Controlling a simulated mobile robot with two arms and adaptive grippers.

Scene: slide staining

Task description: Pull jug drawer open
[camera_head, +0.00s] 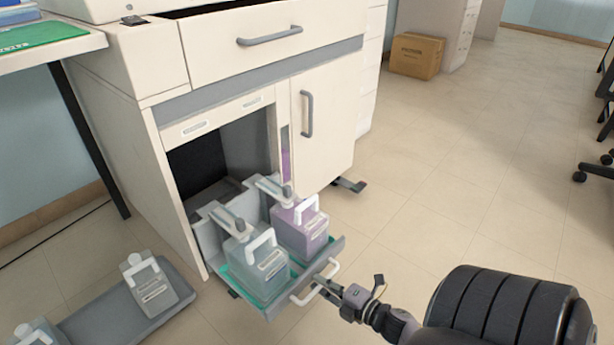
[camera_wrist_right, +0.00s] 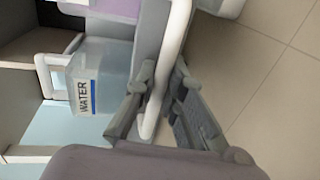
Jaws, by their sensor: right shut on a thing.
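The jug drawer (camera_head: 333,251) is pulled out from the lower opening of the cabinet. Its white bar handle (camera_head: 302,296) is on the front, and it also shows in the right wrist view (camera_wrist_right: 178,45). A pale teal jug (camera_head: 257,268) and a purple jug (camera_head: 300,231) stand upright in the drawer. In the right wrist view a jug labelled WATER (camera_wrist_right: 85,95) shows beside the drawer front. My right gripper (camera_head: 325,287) is shut on the handle, with its fingers on either side of the bar (camera_wrist_right: 157,105). My left gripper is not in view.
A grey tray (camera_head: 176,278) with jugs lies on the floor left of the drawer. Above are a closed door (camera_head: 325,125) and an upper drawer (camera_head: 270,48). A cardboard box (camera_head: 416,55) stands far back. The floor to the right is clear up to a chair base (camera_head: 595,165).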

